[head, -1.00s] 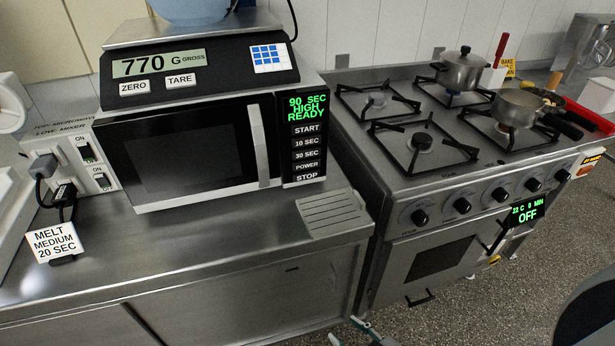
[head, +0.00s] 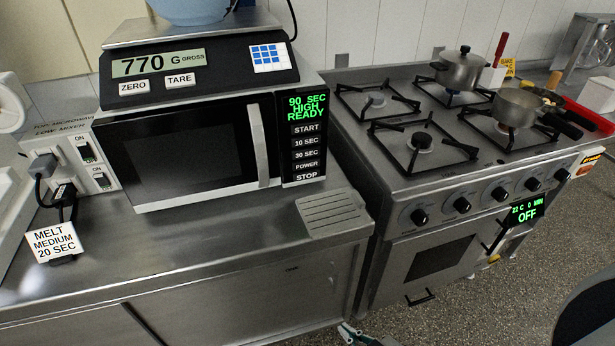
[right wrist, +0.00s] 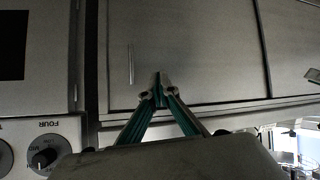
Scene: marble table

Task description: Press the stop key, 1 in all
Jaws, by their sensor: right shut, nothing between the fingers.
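The stop key (head: 306,177) is the lowest white label in the key column at the right of the microwave (head: 190,150). Above it are the power, 30 sec, 10 sec and start keys. The microwave display (head: 307,107) reads 90 SEC HIGH READY. My right gripper (head: 346,328) shows at the bottom edge of the head view, below the counter and well apart from the stop key. In the right wrist view its fingers (right wrist: 159,80) are shut with nothing between them, in front of a grey cabinet front. My left gripper is not in view.
A scale (head: 200,65) reading 770 g sits on the microwave. A card (head: 54,242) reads MELT MEDIUM 20 SEC. The stove (head: 450,190) with pots stands to the right. A ribbed plate (head: 332,214) lies on the counter (head: 200,250), whose front is clear.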

